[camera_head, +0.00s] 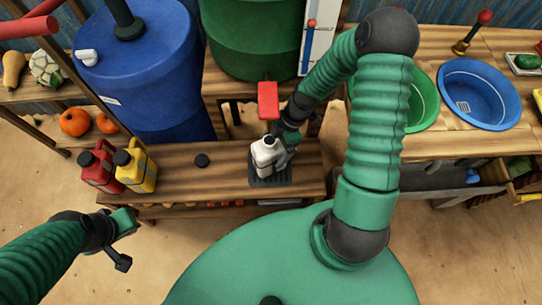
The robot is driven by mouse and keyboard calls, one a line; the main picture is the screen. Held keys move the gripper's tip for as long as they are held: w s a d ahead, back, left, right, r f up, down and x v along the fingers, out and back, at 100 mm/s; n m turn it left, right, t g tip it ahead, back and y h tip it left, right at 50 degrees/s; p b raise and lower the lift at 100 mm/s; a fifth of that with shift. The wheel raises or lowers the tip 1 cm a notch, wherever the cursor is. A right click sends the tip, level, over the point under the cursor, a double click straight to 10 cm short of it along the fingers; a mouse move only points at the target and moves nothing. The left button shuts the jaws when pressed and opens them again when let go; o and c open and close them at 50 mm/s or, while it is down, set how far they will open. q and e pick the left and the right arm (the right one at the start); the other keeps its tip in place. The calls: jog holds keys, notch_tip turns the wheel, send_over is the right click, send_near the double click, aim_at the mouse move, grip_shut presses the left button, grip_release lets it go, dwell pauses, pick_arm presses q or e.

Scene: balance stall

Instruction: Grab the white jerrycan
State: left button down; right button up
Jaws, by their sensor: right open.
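The white jerrycan (265,153) stands on a dark square mat (255,181) on the low wooden bench in the middle. It has a dark opening on top. My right gripper (284,153) is open at the jerrycan's right side, with a dark finger close against it. I cannot tell if it touches. My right arm covers the area to the right of the jerrycan. My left gripper (128,241) is at the lower left, in front of the bench and away from the jerrycan. Its fingers look spread and it appears empty.
A blue barrel (147,62), a green barrel (253,35) and a red block (268,100) are behind. Blue basin (480,94) at right.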

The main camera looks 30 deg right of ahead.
jog(key=shift+a+r, duration=0.1)
jog(key=shift+a, duration=0.1)
jog(key=c, duration=0.4)
jog(key=shift+d, duration=0.1)
grip_shut()
